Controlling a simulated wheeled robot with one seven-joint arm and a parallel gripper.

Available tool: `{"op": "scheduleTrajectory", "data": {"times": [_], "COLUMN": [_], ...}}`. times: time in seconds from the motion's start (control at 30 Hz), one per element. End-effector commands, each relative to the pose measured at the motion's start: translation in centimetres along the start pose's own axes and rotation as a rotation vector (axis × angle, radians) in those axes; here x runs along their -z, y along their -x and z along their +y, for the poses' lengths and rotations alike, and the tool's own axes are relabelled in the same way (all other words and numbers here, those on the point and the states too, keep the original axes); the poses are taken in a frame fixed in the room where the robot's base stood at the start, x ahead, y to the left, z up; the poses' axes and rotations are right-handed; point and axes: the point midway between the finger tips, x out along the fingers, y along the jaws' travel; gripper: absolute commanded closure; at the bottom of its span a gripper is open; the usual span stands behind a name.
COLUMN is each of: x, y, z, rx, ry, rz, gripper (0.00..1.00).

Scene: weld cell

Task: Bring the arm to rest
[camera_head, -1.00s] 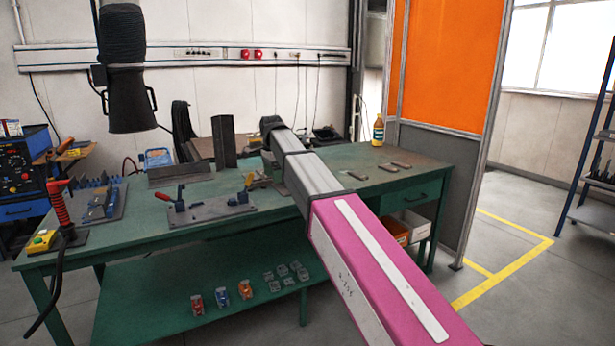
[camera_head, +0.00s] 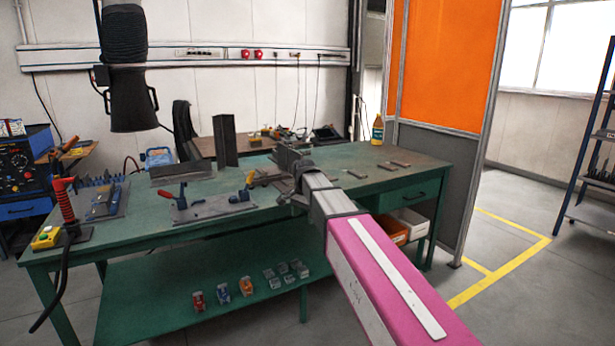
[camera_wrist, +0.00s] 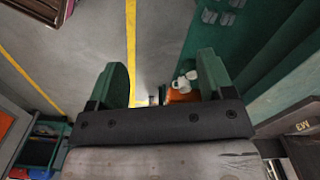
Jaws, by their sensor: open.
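My arm reaches in from the lower right of the head view, with its pink link in front and its grey wrist over the right half of the green workbench (camera_head: 140,232). In the wrist view my gripper (camera_wrist: 163,82) shows two green fingers spread wide apart. Nothing is between them; the floor and shelf parts show far behind the gap. In the head view the fingers are not clear, as the wrist hides them or they blend with dark items on the bench.
A clamp fixture plate (camera_head: 213,208) lies left of my wrist. A dark upright angle piece (camera_head: 225,141), flat metal pieces (camera_head: 394,165) and a yellow bottle (camera_head: 378,130) stand or lie on the bench. A black extraction hood (camera_head: 127,100) hangs at the left. Floor is clear at the right.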

Motion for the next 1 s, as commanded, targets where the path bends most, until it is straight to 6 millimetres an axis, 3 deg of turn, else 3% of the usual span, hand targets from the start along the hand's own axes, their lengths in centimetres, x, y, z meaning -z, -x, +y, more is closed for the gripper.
{"op": "scheduleTrajectory", "data": {"times": [0.03,0.2,0.4,0.6,0.8,1.0], "x": [0.1,0.8,0.5,-0.8,-1.9,-2.1], "y": [-2.3,-8.4,-14.4,-19.1,-21.5,-22.0], "z": [2.7,9.2,17.0,24.2,28.3,29.2], "rx": [-0.004,-0.002,-0.002,-0.001,0.0,0.001], "ry": [0.04,0.204,0.397,0.581,0.703,0.737], "rz": [-0.003,-0.002,-0.002,-0.001,0.002,0.005], "gripper": [0.26,0.26,0.26,0.26,0.26,0.26]}}
